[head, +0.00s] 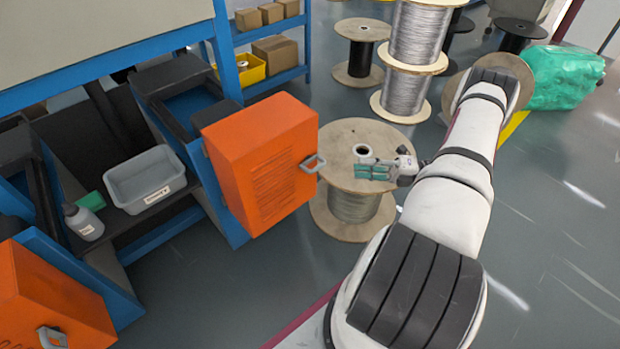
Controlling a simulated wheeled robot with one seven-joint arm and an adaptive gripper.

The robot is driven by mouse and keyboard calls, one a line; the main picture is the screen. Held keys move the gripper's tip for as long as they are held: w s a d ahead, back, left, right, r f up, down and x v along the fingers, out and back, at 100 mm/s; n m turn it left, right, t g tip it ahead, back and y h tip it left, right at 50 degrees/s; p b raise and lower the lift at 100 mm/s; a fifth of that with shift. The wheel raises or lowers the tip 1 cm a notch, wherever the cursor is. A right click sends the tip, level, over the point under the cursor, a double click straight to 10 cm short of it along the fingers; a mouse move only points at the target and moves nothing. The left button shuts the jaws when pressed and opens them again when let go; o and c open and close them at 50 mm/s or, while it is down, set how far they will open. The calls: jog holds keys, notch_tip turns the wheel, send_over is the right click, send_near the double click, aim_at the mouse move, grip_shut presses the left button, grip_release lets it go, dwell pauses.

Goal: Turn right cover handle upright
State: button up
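The right orange cover (258,160) is a boxy, slatted hood that stands out from the blue machine frame. Its grey handle (313,163) sticks out from the cover's right edge, and in this view it looks tilted rather than upright. My gripper (360,169), with green finger parts, is to the right of the handle. A gap shows between them, and the gripper is not touching the handle. It appears over the wooden cable spool in the picture. The fingers are small here, so I cannot tell how far apart they are. No object shows in them.
A wooden spool (347,212) stands right of the cover, below my gripper in the picture. A left orange cover (50,312) has its own grey handle (52,338). A grey bin (145,180) and a bottle (84,222) sit between the covers. Open floor lies at right.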

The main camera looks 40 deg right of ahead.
aim_at(318, 166)
jog(key=shift+m+t, duration=0.4)
jog(key=shift+m, duration=0.1)
jog(key=b+x, duration=0.1)
jog(key=x, duration=0.3)
jog(key=f+b+x, duration=0.1)
jog(key=x, duration=0.3)
jog(key=f+b+x, duration=0.1)
jog(key=x, duration=0.4)
jog(key=shift+a+f, duration=0.1)
jog(key=shift+a, duration=0.15)
grip_shut()
